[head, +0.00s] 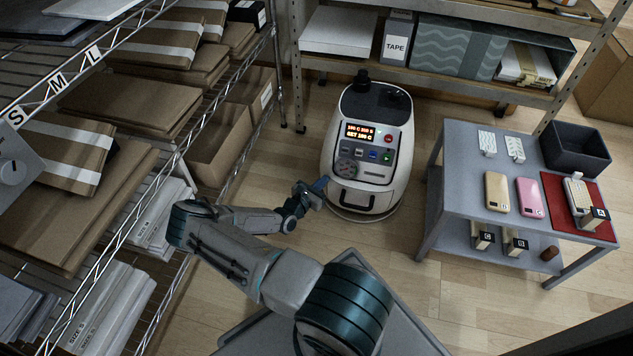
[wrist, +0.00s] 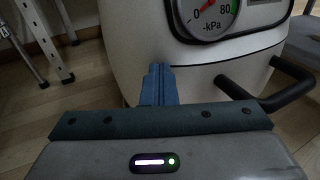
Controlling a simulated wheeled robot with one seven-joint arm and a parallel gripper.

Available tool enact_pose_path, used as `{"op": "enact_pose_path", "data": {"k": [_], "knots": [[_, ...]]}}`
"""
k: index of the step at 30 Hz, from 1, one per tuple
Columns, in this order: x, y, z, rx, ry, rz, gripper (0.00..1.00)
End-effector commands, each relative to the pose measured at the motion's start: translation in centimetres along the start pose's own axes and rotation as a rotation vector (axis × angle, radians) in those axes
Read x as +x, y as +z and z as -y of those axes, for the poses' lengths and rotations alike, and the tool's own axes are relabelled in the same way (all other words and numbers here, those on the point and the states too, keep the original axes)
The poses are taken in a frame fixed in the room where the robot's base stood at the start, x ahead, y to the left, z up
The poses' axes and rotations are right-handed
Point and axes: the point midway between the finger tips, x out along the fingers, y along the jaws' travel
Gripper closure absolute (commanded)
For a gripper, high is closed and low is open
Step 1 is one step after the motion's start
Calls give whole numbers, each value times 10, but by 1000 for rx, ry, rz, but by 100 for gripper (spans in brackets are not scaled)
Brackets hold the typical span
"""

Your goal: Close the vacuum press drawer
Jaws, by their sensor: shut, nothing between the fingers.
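The vacuum press (head: 372,130) is a rounded white machine with a dark top, a lit orange display and buttons, standing on the floor at centre. Its drawer (head: 363,196) is low on the front, with a dark bar handle. In the wrist view the drawer front (wrist: 205,85) fills the middle, and the black handle (wrist: 265,98) sticks out at the right. I cannot tell how far out the drawer stands. My gripper (head: 322,184) is at the left front of the press. Its blue fingers (wrist: 158,82) are shut and empty, left of the handle and before the white front; contact is unclear.
A wire rack (head: 150,110) with boxes and parcels stands at the left. A metal shelf (head: 420,75) stands behind the press. A grey table (head: 460,190) with phone cases, a red mat and a dark bin is at the right. Wooden floor is clear between.

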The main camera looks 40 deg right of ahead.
Motion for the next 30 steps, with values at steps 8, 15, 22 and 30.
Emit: {"op": "enact_pose_path", "data": {"k": [8, 15, 22, 30], "knots": [[-36, 4, -3, 3, 1, -1, 100], [-96, 5, -5, 2, 6, -1, 100], [-130, 2, -4, 4, 0, -1, 100], [-141, 1, -4, 4, -1, 0, 100]]}}
